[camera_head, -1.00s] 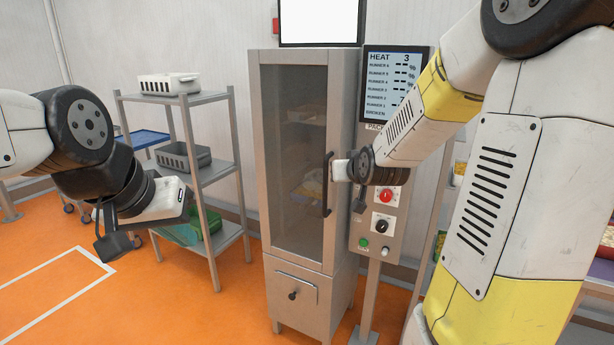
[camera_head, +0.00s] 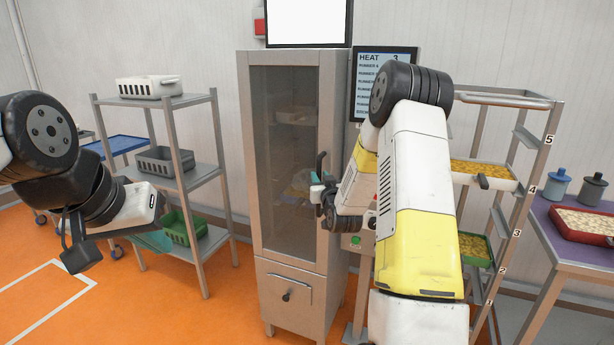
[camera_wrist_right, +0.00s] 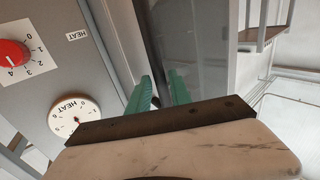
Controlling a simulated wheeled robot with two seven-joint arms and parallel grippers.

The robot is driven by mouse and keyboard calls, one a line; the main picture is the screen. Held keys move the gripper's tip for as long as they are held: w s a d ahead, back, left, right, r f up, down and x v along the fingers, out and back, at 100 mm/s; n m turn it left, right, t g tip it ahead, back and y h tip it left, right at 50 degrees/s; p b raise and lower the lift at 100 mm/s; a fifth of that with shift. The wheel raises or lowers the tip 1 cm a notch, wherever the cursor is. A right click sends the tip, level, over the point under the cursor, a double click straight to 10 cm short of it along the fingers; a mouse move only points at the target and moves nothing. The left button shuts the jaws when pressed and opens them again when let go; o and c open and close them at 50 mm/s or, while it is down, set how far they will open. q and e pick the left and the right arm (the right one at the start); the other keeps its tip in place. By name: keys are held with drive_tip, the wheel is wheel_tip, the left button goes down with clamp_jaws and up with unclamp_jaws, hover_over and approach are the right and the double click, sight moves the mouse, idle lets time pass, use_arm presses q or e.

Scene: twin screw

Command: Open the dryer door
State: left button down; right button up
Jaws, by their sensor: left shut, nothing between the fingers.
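The dryer is a tall grey cabinet (camera_head: 243,150) with a closed glass door (camera_head: 285,215). Its upright black handle (camera_head: 320,162) is on the door's right edge. My right gripper (camera_head: 320,185) is at the handle's lower part, which it partly hides; I cannot tell whether it touches. My left gripper (camera_head: 78,250) is shut and empty at the far left, away from the dryer.
A control panel with a red dial (camera_wrist_right: 12,54) and a white HEAT dial (camera_wrist_right: 75,114) stands right beside the door. A grey shelf rack (camera_head: 200,172) stands left of the dryer, a tray rack (camera_head: 535,150) and purple table (camera_head: 560,235) to the right. Orange floor is clear in front.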

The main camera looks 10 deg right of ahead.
drive_tip(key=shift+w, duration=1.15)
drive_tip(key=shift+c, duration=0.3)
clamp_jaws()
idle(0.3)
